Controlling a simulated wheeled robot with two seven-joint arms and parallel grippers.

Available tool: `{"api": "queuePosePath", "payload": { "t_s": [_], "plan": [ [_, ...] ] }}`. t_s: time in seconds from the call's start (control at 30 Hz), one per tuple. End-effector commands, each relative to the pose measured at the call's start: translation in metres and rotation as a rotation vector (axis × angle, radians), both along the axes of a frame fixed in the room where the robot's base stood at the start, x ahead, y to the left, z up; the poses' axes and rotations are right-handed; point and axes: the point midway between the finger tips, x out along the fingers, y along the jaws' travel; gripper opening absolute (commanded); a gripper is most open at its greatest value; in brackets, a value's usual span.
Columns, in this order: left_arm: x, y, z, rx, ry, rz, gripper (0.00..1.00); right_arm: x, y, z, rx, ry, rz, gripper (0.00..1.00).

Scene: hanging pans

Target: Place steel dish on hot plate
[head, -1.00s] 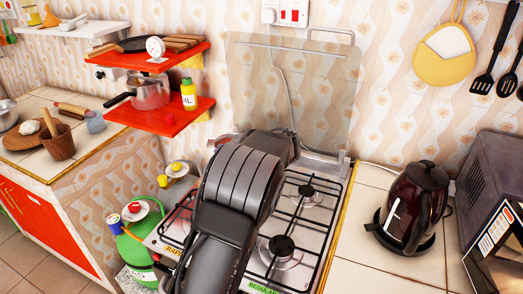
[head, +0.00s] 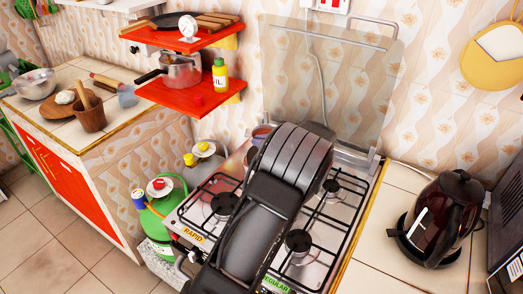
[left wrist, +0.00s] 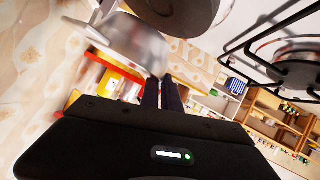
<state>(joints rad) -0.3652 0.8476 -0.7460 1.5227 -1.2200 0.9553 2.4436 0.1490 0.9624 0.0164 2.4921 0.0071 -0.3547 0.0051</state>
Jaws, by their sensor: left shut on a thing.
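My left gripper shows in the left wrist view (left wrist: 163,92), with its two dark fingers close together on the edge of a shiny steel dish (left wrist: 138,42). In the head view my arm lies over the stove and hides the fingertips and most of what they hold. A small part of a round metal vessel (head: 262,132) shows behind the arm; I cannot tell for sure that it is the same dish. The gas stove (head: 338,232), with black grates and several burners, is the hot plate under my arm. My right gripper is not in view.
A dark red kettle (head: 440,220) stands right of the stove. A green gas cylinder (head: 165,215) stands at its left. Red shelves (head: 190,98) with a pot (head: 182,72) hang at the back left. A raised glass lid (head: 345,85) stands behind the burners.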

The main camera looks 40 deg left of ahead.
Motion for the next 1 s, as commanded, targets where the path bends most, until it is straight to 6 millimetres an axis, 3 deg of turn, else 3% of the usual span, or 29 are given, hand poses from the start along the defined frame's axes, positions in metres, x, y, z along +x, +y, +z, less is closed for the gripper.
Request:
{"api": "queuePosePath", "payload": {
  "t_s": [0.13, 0.43, 0.7, 0.93, 1.0],
  "plan": [
    [0.001, 0.000, -0.010, 0.001, 0.000, -0.001, 0.00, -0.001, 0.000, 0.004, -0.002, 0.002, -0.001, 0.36],
    [0.000, 0.000, -0.013, 0.001, 0.000, -0.001, 0.00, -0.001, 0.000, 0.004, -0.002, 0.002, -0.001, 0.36],
    [0.000, 0.001, -0.045, 0.001, 0.001, 0.000, 0.00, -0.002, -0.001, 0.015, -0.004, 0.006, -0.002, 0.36],
    [0.000, 0.000, -0.050, -0.001, -0.001, -0.001, 0.00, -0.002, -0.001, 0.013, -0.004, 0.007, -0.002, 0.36],
    [0.000, 0.000, -0.050, -0.002, 0.000, -0.001, 0.11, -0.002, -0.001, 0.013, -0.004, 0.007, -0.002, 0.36]
  ]
}}
